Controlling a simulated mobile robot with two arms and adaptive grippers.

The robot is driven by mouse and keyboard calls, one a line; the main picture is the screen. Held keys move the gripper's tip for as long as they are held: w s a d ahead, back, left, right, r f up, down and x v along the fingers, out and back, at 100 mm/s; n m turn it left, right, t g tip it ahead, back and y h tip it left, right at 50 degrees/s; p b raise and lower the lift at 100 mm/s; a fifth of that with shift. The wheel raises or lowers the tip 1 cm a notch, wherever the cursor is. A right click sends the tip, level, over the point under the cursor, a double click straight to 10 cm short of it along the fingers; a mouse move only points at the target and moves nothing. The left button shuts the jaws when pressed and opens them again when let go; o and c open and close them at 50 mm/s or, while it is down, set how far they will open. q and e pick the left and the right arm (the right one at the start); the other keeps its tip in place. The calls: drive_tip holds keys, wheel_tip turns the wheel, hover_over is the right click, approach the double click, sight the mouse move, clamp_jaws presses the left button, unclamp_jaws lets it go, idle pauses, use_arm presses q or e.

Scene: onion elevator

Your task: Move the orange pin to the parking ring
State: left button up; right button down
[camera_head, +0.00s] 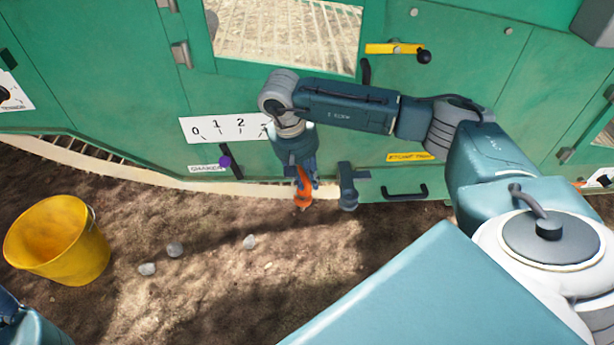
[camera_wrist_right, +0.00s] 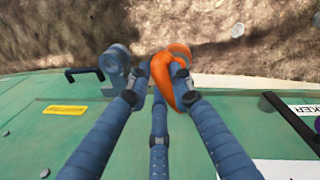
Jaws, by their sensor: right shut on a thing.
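The orange pin (camera_head: 302,190) is held in my right gripper (camera_head: 305,183), below the green machine's scale plate. In the right wrist view the gripper (camera_wrist_right: 158,92) is closed around the curved orange pin (camera_wrist_right: 163,80), which sticks out past the fingertips. A blue-grey bracket with a rounded end (camera_head: 348,188) stands out from the machine just right of the gripper. It also shows left of the fingers in the wrist view (camera_wrist_right: 115,65). I cannot tell for sure whether it is the parking ring. My left gripper is out of view.
The green machine wall (camera_head: 120,80) has a 0-1-2 scale plate (camera_head: 215,128), a purple-knobbed shaker lever (camera_head: 225,161), a black drawer handle (camera_head: 405,192) and a yellow lever (camera_head: 393,48). A yellow bucket (camera_head: 57,242) and several stones (camera_head: 175,250) lie on the otherwise open dirt.

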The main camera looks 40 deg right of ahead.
drive_tip(key=shift+f, duration=0.1)
idle(0.3)
drive_tip(key=c, duration=1.7)
unclamp_jaws()
drive_tip(key=shift+o, duration=1.2)
drive_tip(key=v, duration=1.2)
